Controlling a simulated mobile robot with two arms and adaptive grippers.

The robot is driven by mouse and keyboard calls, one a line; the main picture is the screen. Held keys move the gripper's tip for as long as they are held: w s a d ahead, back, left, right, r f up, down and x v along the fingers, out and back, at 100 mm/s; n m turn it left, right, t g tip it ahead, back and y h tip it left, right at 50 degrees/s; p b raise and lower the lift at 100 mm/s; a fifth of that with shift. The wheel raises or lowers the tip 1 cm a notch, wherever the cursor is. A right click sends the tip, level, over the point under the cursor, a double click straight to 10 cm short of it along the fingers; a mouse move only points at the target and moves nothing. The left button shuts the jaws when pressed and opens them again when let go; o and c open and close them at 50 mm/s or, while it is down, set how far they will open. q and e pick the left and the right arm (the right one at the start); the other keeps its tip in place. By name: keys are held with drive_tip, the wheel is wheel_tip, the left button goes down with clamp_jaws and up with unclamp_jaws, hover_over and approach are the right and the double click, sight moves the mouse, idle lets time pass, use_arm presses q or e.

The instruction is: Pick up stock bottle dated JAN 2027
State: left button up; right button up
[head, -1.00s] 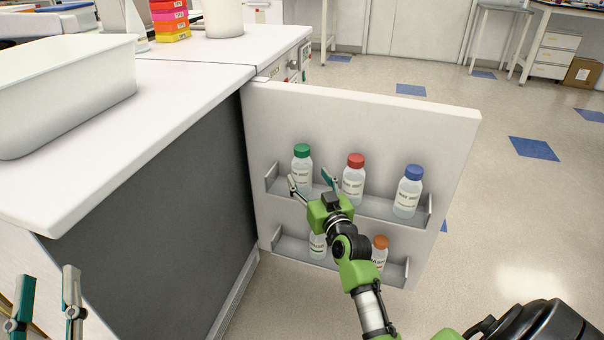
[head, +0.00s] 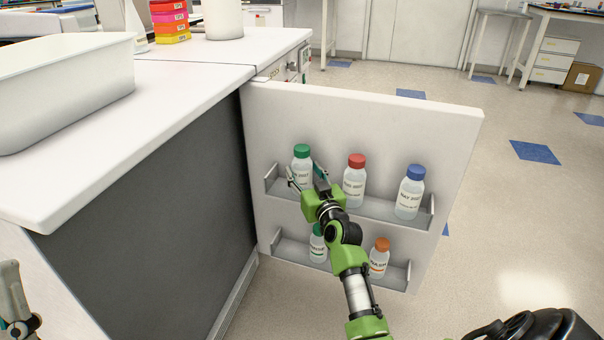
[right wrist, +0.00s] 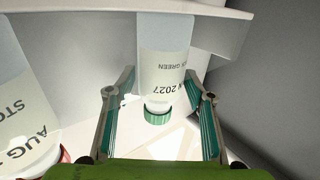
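The stock bottle with the green cap (head: 302,152) stands upright at the left of the upper door shelf. In the right wrist view the gripper's teal-padded fingers (right wrist: 160,100) stand on either side of the bottle, with gaps showing. A part of my left gripper (head: 12,300) shows at the lower left corner; its opening cannot be made out.
A red-capped bottle (head: 355,185) and a blue-capped bottle (head: 410,195) share the upper shelf (head: 382,212). A green-capped bottle (head: 318,245) and an orange-capped bottle (head: 379,260) stand on the lower shelf. The bench (head: 170,95) is to the left.

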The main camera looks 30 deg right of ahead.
drive_tip(key=shift+r, duration=0.1)
drive_tip(key=c, duration=0.8)
drive_tip(key=shift+c, duration=0.2)
